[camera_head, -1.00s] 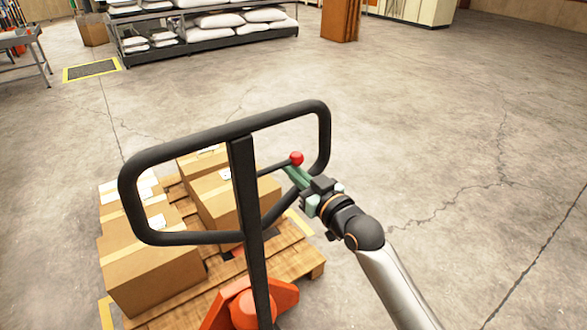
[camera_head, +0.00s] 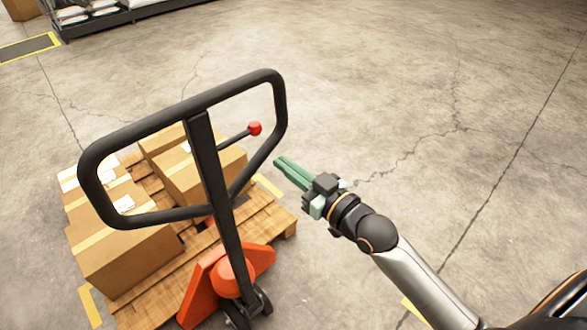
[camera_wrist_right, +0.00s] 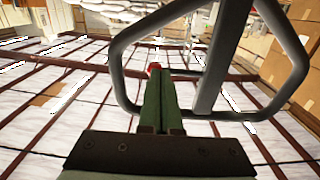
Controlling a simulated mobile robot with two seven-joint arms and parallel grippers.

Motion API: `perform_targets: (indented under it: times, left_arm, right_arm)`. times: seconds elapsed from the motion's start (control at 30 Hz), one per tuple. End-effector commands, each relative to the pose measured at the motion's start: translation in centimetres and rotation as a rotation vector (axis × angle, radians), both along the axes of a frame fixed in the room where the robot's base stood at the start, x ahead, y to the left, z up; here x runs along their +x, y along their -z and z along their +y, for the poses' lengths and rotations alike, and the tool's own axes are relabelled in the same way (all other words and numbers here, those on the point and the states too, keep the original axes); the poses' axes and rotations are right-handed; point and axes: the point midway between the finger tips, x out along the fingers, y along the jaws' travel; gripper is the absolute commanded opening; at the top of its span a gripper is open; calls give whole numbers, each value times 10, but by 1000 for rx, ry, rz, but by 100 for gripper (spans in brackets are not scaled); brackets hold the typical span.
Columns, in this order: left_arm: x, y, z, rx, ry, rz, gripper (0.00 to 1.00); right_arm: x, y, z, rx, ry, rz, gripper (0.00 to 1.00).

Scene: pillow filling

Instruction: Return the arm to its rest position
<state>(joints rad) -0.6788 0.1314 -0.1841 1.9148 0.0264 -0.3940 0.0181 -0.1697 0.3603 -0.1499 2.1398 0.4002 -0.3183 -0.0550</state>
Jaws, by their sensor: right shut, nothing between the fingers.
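My right gripper (camera_head: 278,163) is in the head view, with its green fingers shut together and nothing between them. It is to the right of the pallet jack's black loop handle (camera_head: 181,113), apart from it. The red knob (camera_head: 255,128) of the jack's lever is up and left of the fingertips. In the right wrist view the shut green fingers (camera_wrist_right: 157,92) point up toward the red knob (camera_wrist_right: 154,68), and the handle (camera_wrist_right: 118,75) loops around behind. My left gripper is in neither view.
The orange pallet jack (camera_head: 232,280) stands at a wooden pallet (camera_head: 276,219) carrying several cardboard boxes (camera_head: 128,262). A shelf with white sacks (camera_head: 100,8) is at the back left. The concrete floor (camera_head: 420,110) to the right is clear.

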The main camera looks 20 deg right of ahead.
Motion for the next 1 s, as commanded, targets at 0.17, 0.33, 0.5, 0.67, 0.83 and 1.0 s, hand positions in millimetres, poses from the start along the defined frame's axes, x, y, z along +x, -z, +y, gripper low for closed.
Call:
perform_targets:
  times: [0.17,0.33,0.5,0.67,0.83,1.0]
  left_arm:
    - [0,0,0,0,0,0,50]
    - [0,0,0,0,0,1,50]
    - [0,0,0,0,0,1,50]
    - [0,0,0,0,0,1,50]
    - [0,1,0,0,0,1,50]
    - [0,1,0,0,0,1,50]
  right_arm:
    - [-15,0,-6,-1,0,1,0]
    - [-18,0,-6,-1,0,-1,0]
    - [-17,0,-6,-1,0,0,0]
    - [-17,0,-6,0,0,0,0]
    - [-25,35,-7,-10,20,76,0]
    - [-64,135,-5,-48,70,304,0]
